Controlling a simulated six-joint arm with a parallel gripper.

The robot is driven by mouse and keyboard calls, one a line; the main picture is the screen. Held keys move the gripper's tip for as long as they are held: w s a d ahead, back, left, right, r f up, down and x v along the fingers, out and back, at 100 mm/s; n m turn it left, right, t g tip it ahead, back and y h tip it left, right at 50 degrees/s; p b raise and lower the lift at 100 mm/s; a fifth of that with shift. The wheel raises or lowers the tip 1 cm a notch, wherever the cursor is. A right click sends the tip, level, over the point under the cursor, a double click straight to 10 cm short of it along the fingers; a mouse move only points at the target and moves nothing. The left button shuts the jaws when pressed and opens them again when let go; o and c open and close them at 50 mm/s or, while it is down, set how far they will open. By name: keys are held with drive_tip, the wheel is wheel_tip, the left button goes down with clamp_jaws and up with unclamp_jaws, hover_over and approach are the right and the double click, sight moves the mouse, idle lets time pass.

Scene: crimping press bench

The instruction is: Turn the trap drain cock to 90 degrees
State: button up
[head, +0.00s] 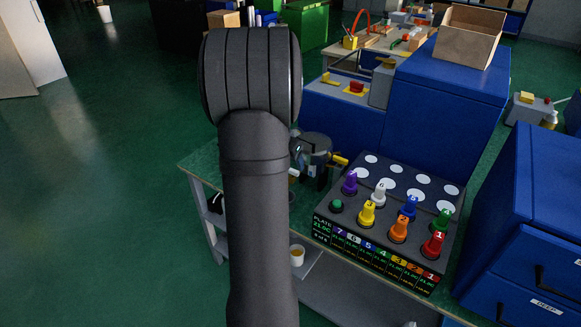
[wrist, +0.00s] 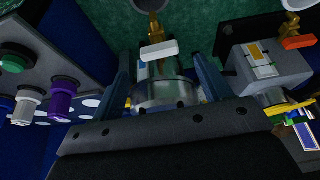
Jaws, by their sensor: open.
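In the wrist view, a brass cock with a white lever (wrist: 158,50) sits at the end of a clear, metal-banded bowl (wrist: 165,92); this looks like the trap drain cock. The lever lies crosswise in the picture. My gripper (wrist: 160,62) is open, with one finger on each side of the bowl and lever. I cannot tell whether either finger touches them. In the head view, my gripper (head: 312,150) is partly hidden behind my arm at the bench's left end, and the cock is hard to make out.
A second brass cock with an orange lever (wrist: 298,42) is close to the right in the wrist view. A plate with several coloured numbered knobs (head: 390,215) stands to the right in the head view. A blue cabinet (head: 450,100) rises behind it.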

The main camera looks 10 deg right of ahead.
drive_tip(key=shift+x, duration=2.3)
drive_tip(key=c, duration=1)
